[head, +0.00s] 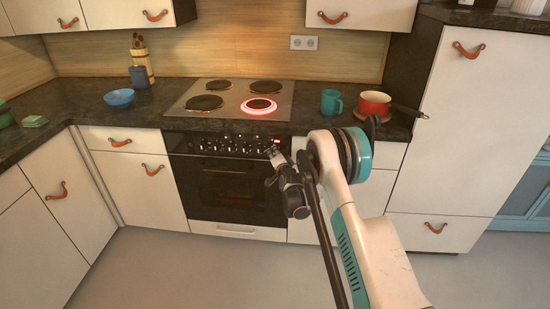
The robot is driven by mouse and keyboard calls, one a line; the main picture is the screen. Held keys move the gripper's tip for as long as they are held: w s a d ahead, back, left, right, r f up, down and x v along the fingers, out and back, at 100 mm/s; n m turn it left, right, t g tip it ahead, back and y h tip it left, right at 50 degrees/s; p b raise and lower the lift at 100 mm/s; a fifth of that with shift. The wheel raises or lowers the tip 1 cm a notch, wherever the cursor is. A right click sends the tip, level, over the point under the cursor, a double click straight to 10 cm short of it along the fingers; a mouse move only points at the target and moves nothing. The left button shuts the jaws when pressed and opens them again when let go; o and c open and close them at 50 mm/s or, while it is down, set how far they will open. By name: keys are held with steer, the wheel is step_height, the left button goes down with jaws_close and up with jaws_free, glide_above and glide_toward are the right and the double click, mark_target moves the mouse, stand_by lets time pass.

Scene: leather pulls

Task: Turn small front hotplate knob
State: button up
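The stove (176,106) has a steel hob with several dark hotplates. The front right hotplate (259,105) is ringed by a glowing red-pink light; the other hotplates show no glow. A row of small knobs (228,144) runs along the black panel above the oven door. A small red light (277,141) shows at the panel's right end. My gripper (272,166) is at the right part of this knob row, in front of the panel.
A teal mug (331,103) and a red pot (374,103) on a round board stand right of the hob. A blue bowl (119,98) and a utensil holder (143,66) stand left. White cabinets with leather pulls flank the oven (235,190). The floor in front is clear.

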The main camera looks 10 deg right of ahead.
steer(key=shift+w, duration=0.1)
jaws_close()
stand_by(0.4)
steer(key=n+g+h, duration=0.1)
steer(key=n, duration=0.1)
steer(key=n+g+h, duration=0.1)
steer(key=n+h, duration=0.1)
steer(key=n, duration=0.1)
steer(key=a+n+g+h, duration=0.1)
steer(key=n, duration=0.2)
steer(key=shift+w+r+h, duration=0.1)
steer(key=shift+r+h, duration=0.15)
steer(key=shift+h, duration=0.15)
steer(key=shift+n, duration=0.3)
stand_by(0.4)
